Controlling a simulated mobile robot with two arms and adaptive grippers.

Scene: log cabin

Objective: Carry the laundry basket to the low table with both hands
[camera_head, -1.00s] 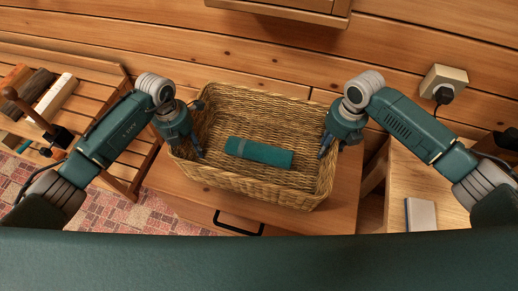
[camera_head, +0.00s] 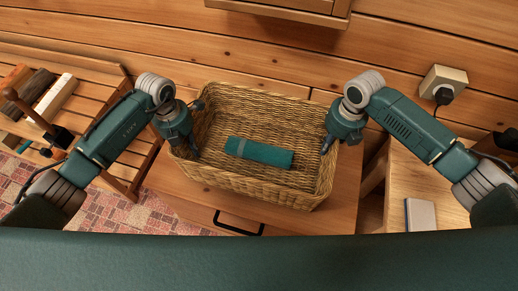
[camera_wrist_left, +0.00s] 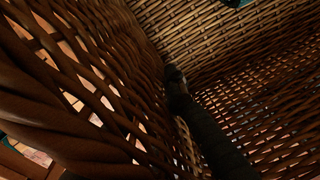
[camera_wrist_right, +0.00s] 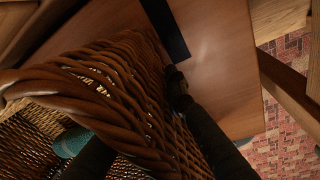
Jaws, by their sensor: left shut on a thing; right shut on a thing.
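The woven laundry basket (camera_head: 250,189) sits on a wooden cabinet top (camera_head: 338,212) in the head view, with a rolled teal cloth (camera_head: 262,152) lying inside it. My left gripper (camera_head: 192,150) is shut on the basket's left wall near the rim. In the left wrist view a dark finger runs along the inside of the basket weave (camera_wrist_left: 110,80). My right gripper (camera_head: 327,147) is shut on the right wall. In the right wrist view its fingers lie on both sides of the basket wall (camera_wrist_right: 140,95). I cannot tell whether the basket's bottom touches the surface.
A slatted wooden rack (camera_head: 105,75) with several items stands at the left. A wooden piece (camera_head: 430,180) with a pale book (camera_head: 420,214) is at the right. The plank wall with an outlet (camera_head: 443,83) is behind. Red patterned floor (camera_head: 95,210) shows at lower left.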

